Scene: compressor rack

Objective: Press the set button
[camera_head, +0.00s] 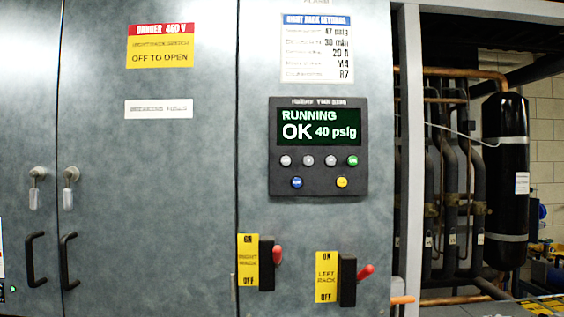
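A dark control panel (318,190) is mounted on the grey cabinet front. Its green-on-black screen (318,128) reads "RUNNING", "OK" and "40 psig". Below the screen is a row of three grey buttons (308,161) and a green button (352,160) at the right end. Under that row are a blue button (296,183) on the left and a yellow button (341,182) on the right. The button labels are too small to read, so I cannot tell which is the set button. My gripper is not in view.
Below the panel, two black switches (266,264) (347,281) with red levers stick out beside yellow ON/OFF labels. Cabinet handles (68,261) and keys (70,175) are at left. Black cylinders and copper pipes (506,175) stand at right.

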